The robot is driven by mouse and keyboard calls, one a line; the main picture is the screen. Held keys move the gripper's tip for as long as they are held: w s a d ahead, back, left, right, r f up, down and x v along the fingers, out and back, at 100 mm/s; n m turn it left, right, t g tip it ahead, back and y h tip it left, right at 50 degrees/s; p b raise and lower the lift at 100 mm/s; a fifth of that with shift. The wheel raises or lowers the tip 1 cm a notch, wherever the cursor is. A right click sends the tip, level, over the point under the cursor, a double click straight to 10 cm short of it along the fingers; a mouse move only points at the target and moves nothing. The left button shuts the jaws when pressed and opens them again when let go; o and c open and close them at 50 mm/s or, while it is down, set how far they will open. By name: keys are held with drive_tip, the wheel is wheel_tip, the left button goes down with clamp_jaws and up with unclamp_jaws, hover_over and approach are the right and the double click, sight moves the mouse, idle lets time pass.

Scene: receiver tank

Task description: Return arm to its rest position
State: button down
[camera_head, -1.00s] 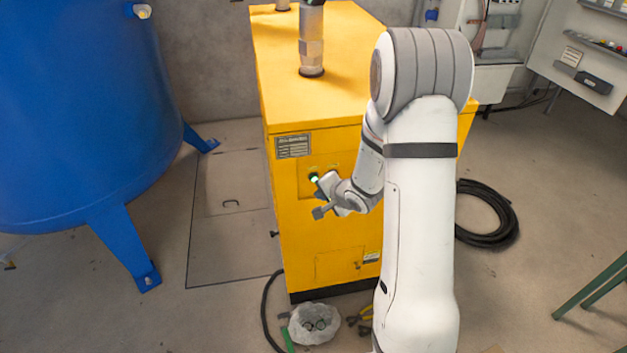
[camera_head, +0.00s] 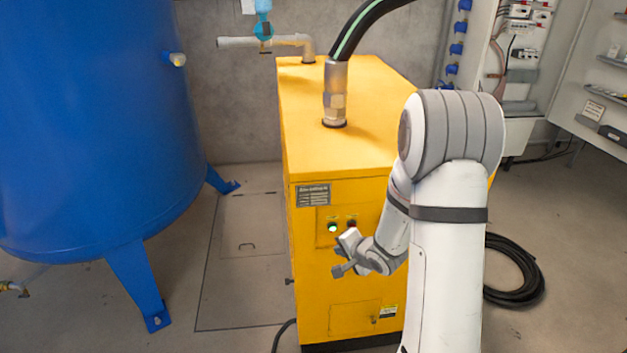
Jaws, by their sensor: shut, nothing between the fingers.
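My arm (camera_head: 447,270) stands at the right of centre, its upper part bent over at a large grey-ribbed joint. My gripper (camera_head: 342,257) is at the end of the folded forearm, in front of the yellow cabinet's front face. It points left and is shut, with nothing seen in it. The yellow cabinet (camera_head: 335,150) stands behind my arm. My arm hides the cabinet's right front part.
A blue tank (camera_head: 90,120) on legs stands at the left. A black hose (camera_head: 362,28) rises from the cabinet top. A coiled black hose (camera_head: 513,272) lies on the floor at right. An open electrical cabinet (camera_head: 520,75) is at the back right. Floor between tank and cabinet is clear.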

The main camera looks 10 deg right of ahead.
drive_tip(key=shift+r, duration=0.1)
drive_tip(key=s+d+r+n+g+h, duration=0.1)
drive_tip(key=s+d+r+n+h, duration=0.15)
drive_tip(key=s+r, duration=0.3)
drive_tip(key=s+d+r+n+g+h, duration=0.1)
drive_tip(key=s+d+r+n+h, duration=0.2)
drive_tip(key=r, duration=0.4)
drive_tip(key=s+a+r+n+g+y, duration=0.1)
drive_tip(key=s+a+r+n+g, duration=0.1)
drive_tip(key=s, duration=0.7)
drive_tip(key=s+a+r+n+g, duration=0.2)
drive_tip(key=s+a+r+n, duration=0.1)
drive_tip(key=s, duration=0.6)
drive_tip(key=shift+a+r+y, duration=0.35)
drive_tip(key=shift+a+r, duration=0.25)
drive_tip(key=shift+r, duration=0.25)
drive_tip(key=shift+w+n, duration=0.1)
drive_tip(key=shift+n, duration=0.15)
